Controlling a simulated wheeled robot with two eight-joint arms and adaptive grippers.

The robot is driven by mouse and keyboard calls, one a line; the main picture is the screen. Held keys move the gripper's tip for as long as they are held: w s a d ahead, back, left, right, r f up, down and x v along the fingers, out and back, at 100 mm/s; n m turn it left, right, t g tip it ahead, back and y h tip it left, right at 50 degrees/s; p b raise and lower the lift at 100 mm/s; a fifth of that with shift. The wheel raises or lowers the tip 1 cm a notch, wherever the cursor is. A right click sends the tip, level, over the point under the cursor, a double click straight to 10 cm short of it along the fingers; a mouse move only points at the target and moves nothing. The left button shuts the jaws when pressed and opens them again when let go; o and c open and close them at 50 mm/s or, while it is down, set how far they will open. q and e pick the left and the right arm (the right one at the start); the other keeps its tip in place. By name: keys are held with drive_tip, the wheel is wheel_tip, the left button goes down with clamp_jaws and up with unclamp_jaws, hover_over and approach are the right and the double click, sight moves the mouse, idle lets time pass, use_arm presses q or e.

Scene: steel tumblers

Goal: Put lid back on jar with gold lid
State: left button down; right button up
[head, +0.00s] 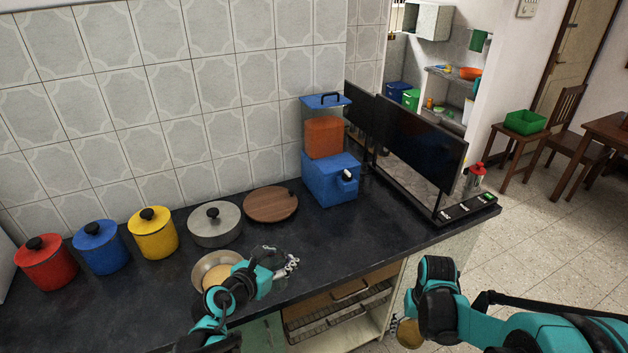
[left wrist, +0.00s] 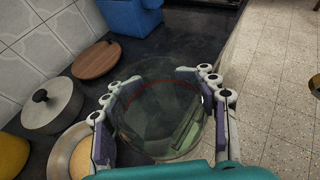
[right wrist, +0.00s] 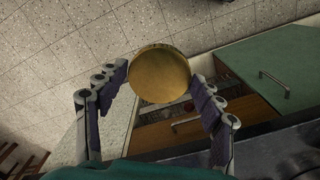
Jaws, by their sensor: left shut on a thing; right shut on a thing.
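A clear glass jar (left wrist: 160,125) with a thin red line around it stands between the fingers of my left gripper (left wrist: 158,88) in the left wrist view. The left gripper (head: 287,267) is shut on it near the counter's front edge; in the head view the jar is mostly hidden by the gripper. My right gripper (right wrist: 159,82) is shut on the round gold lid (right wrist: 160,74). In the head view the lid (head: 409,334) hangs below the right gripper (head: 412,312), off the counter over the floor side. Jar and lid are apart.
On the dark counter (head: 330,232) stand red (head: 45,264), blue (head: 100,247) and yellow (head: 153,233) pots, a steel pot (head: 214,224), a bowl (head: 205,272), a wooden round lid (head: 271,204), a blue dispenser (head: 330,180) and a black screen (head: 418,145).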

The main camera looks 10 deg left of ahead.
use_arm(q)
drive_tip(key=w+d+f+m+g+h, duration=0.1)
drive_tip(key=d+f+m+g+h, duration=0.3)
drive_tip(key=d, duration=0.4)
drive_tip(key=w+d+f+m+g+h, duration=0.1)
drive_tip(key=d+f+m+g+h, duration=0.4)
drive_tip(key=d+m, duration=0.3)
drive_tip(key=shift+w+d+f+m+g, duration=0.15)
drive_tip(key=shift+m+g, duration=0.15)
drive_tip(key=shift+g, duration=0.4)
use_arm(e)
drive_tip(key=w+a+r+n, duration=0.6)
drive_tip(key=w+a+r, duration=0.1)
drive_tip(key=w+r, duration=0.15)
drive_tip(key=a+r+n, duration=0.6)
drive_tip(key=a+r, duration=0.4)
drive_tip(key=a, duration=0.5)
drive_tip(key=shift+a+r, duration=0.3)
drive_tip(key=shift+w+f, duration=0.1)
drive_tip(key=shift+f, duration=1.95)
